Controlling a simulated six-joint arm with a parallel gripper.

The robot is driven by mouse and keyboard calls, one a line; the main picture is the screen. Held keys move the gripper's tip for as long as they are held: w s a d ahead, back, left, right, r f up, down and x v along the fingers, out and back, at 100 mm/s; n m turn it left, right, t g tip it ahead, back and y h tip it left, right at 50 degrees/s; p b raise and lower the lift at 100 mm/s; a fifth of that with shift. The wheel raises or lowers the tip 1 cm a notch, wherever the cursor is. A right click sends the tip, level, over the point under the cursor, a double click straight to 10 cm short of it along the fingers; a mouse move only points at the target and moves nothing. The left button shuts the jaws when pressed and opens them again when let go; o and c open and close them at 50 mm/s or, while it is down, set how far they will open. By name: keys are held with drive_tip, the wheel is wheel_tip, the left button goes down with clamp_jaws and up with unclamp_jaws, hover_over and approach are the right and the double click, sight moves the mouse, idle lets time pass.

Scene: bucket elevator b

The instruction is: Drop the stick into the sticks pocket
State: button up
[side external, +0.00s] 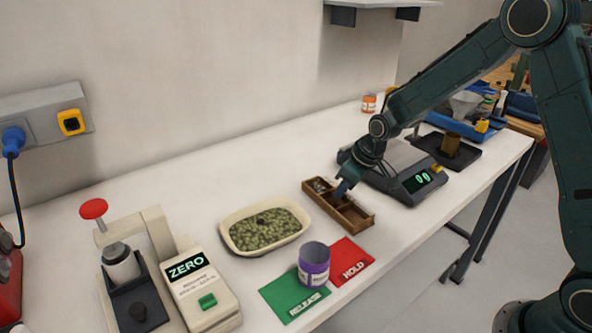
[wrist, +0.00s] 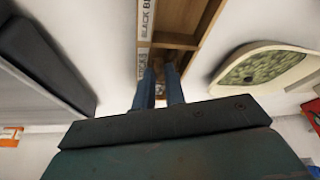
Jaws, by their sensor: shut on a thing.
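A brown wooden tray (side external: 359,217) with divided pockets stands on the white bench; it also shows in the wrist view (wrist: 211,17), with a white label strip reading "BLACK B…" on one side. My gripper (side external: 342,192) points down over the middle of the tray, its blue fingertips at or just above the pockets. In the wrist view the two fingers (wrist: 163,76) are close together, shut on the stick. The stick itself is mostly hidden by the fingers.
A cream dish of green pellets (side external: 228,232) stands left of the tray. A purple cup (side external: 314,265) stands by green RELEASE (side external: 281,298) and red HOLD (side external: 353,262) mats. A scale (side external: 418,185) reading 0g is close behind right. A ZERO device (side external: 203,287) stands front left.

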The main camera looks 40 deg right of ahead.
drive_tip(key=shift+f, duration=0.45)
drive_tip(key=shift+s+f, duration=0.2)
drive_tip(key=shift+f, duration=0.1)
drive_tip(key=o, duration=0.7)
drive_tip(key=shift+d, duration=0.1)
drive_tip(key=shift+d+r, duration=0.1)
drive_tip(key=shift+r, duration=0.7)
drive_tip(key=shift+w+v, duration=0.2)
drive_tip(key=shift+v, duration=5.7)
drive_tip(key=shift+a+r, duration=0.1)
drive_tip(key=shift+a, duration=0.1)
